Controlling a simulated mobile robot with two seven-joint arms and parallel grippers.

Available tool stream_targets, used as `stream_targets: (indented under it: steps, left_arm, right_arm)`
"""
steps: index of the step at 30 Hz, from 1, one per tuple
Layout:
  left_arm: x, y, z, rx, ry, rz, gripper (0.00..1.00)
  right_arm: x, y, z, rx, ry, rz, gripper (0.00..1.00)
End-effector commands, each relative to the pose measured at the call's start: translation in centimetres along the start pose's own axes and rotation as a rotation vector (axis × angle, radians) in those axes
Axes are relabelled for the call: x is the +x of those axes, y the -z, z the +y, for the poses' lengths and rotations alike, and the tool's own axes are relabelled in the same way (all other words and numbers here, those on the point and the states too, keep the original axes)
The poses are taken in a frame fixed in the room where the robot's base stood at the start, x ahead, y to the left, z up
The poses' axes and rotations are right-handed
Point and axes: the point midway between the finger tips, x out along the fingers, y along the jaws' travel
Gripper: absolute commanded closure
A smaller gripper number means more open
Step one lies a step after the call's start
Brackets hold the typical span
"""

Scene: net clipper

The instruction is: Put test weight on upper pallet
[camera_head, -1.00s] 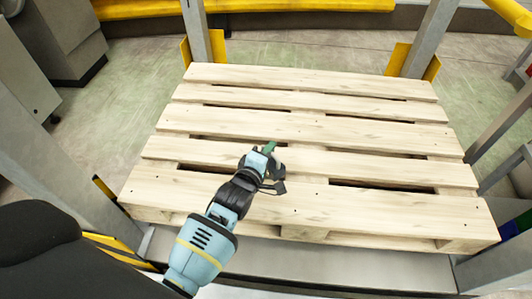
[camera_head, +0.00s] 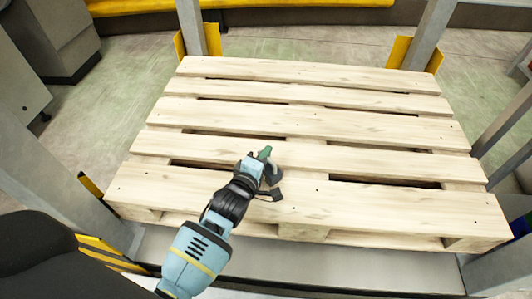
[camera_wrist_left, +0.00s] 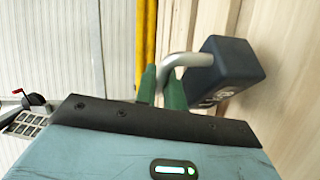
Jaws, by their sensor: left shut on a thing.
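The test weight is a dark block with a bent metal handle. In the left wrist view, my left gripper (camera_wrist_left: 162,82) has its green fingers shut on the handle (camera_wrist_left: 180,62), with the block (camera_wrist_left: 232,70) to the right. In the head view, the gripper (camera_head: 264,154) is over the front half of the wooden pallet (camera_head: 380,208), left of its middle. The dark weight (camera_head: 272,175) shows small and partly hidden by the gripper. I cannot tell whether it touches the slats. My right gripper is not in view.
The slatted pallet top is otherwise bare, with gaps between boards. Grey posts (camera_head: 428,38) with yellow guides stand at its back corners. Another grey post (camera_head: 55,180) rises at the left. A grey ledge (camera_head: 350,268) runs along the front.

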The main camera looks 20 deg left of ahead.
Motion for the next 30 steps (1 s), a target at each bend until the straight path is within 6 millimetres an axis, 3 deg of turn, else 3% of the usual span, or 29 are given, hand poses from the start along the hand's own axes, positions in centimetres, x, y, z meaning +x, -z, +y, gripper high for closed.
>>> stream_targets:
  steps: [9,30]
  left_arm:
    - [0.3,-0.1,-1.1,0.000,-0.011,0.000,1.00]
    - [0.4,-0.2,-1.4,0.000,-0.011,0.000,1.00]
  right_arm:
    - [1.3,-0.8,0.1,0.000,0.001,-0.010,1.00]
    - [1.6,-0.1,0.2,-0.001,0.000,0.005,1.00]
